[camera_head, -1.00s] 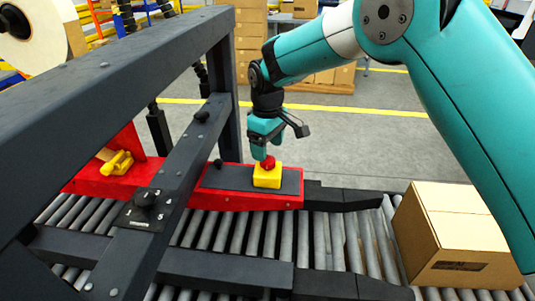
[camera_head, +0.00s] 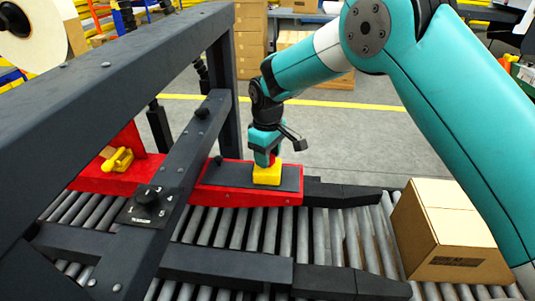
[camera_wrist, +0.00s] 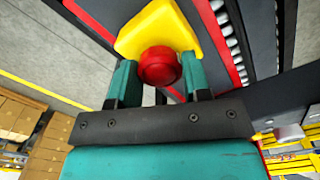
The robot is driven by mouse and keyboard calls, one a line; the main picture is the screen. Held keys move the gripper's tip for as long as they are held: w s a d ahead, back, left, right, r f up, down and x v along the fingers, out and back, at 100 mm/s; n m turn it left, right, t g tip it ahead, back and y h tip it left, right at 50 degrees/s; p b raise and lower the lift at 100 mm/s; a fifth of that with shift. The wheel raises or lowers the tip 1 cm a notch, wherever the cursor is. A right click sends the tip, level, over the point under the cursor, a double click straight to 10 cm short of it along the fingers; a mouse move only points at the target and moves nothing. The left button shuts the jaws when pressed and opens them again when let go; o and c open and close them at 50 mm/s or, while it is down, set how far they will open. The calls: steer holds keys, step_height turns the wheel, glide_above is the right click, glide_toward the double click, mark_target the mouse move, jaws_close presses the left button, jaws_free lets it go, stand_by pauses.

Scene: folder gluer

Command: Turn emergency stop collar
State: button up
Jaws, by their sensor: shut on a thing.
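The emergency stop is a yellow box (camera_head: 267,175) with a red collar (camera_head: 272,160) on top, set on the dark top of a red machine part. In the wrist view the red collar (camera_wrist: 159,66) sits between my two teal fingers, with the yellow box (camera_wrist: 158,27) behind it. My gripper (camera_head: 266,155) points down and is shut on the red collar; it also shows in the wrist view (camera_wrist: 160,80). In the head view my fingers hide most of the collar.
A dark frame beam (camera_head: 150,75) rises to the left of my gripper, with a knob panel (camera_head: 147,203) on a lower bar. A yellow handle (camera_head: 117,160) sits on the red part further left. A cardboard box (camera_head: 450,235) stands on the rollers at right.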

steer(key=m, duration=0.5)
steer(key=shift+r+m+b, duration=0.1)
steer(key=shift+m+b, duration=0.2)
steer(key=shift+m, duration=2.1)
steer(key=shift+w, duration=0.1)
